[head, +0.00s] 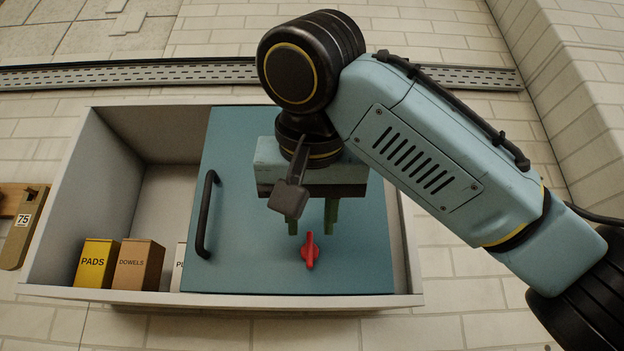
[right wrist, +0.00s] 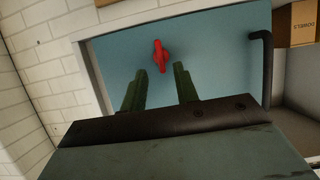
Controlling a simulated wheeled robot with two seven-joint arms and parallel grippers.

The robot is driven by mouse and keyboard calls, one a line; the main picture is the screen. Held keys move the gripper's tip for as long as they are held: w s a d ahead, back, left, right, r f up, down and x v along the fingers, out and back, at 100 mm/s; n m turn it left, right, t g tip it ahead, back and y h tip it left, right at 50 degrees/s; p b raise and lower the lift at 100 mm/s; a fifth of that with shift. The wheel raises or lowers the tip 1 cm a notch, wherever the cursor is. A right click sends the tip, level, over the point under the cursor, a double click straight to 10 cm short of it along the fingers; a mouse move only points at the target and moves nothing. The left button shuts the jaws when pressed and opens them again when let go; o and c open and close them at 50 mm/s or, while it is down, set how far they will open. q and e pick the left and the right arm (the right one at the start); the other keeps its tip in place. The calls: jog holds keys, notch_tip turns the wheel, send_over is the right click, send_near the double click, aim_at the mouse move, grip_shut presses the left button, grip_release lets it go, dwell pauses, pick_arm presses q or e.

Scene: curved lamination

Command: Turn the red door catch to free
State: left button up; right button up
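The red door catch (head: 310,251) sits low on the blue sliding door (head: 350,255), its handle close to upright in the head view. It also shows in the right wrist view (right wrist: 160,55), beyond the fingertips. My right gripper (head: 312,230) is in front of the door, just above the catch in the head view. Its two green fingers are apart with nothing between them, and they also show in the right wrist view (right wrist: 160,75). The catch looks clear of the fingers. My left gripper is not in view.
A black bar handle (head: 207,215) stands out from the door's left side. The cabinet (head: 90,190) is open left of the door, with a yellow PADS box (head: 95,264) and a brown DOWELS box (head: 138,265) inside. A tag marked 75 (head: 24,220) hangs at far left.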

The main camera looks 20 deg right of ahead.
jog(key=b+v, duration=0.2)
jog(key=v, duration=0.6)
jog(key=shift+s, duration=0.3)
